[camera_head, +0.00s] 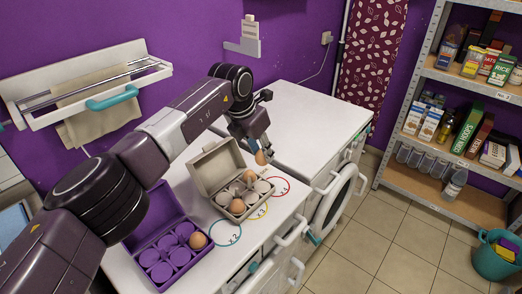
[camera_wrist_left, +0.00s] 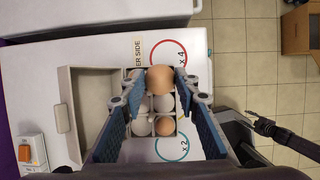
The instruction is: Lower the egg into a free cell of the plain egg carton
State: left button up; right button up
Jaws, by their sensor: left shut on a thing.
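My left gripper (camera_head: 257,145) is shut on a brown egg (camera_head: 262,158), held above the far right end of the plain grey egg carton (camera_head: 212,171). In the left wrist view the held egg (camera_wrist_left: 160,80) sits between the fingertips, over the carton's cells. The carton is open, its lid raised. Two brown eggs rest in it, one toward the back (camera_head: 249,176) and one at the front (camera_head: 237,206). Other cells look empty, such as one in the wrist view (camera_wrist_left: 141,127). The held egg hides part of the carton there.
An open purple carton (camera_head: 160,225) with one brown egg (camera_head: 198,240) stands at the front left on the white top. Coloured rings marked with counts lie beside the cartons, including a blue one (camera_head: 227,232) and a red one (camera_head: 280,187). The farther white top (camera_head: 310,120) is clear.

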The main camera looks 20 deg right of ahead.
pick_arm(q)
jog(key=shift+f, duration=0.15)
notch_tip(320, 180, down, 6)
jog(key=b, duration=0.4)
jog(key=shift+f, duration=0.15)
dwell(0.6)
jog(key=shift+f+b, duration=1.95)
jog(key=shift+f, duration=0.4)
dwell(1.3)
jog(key=o, duration=1.2)
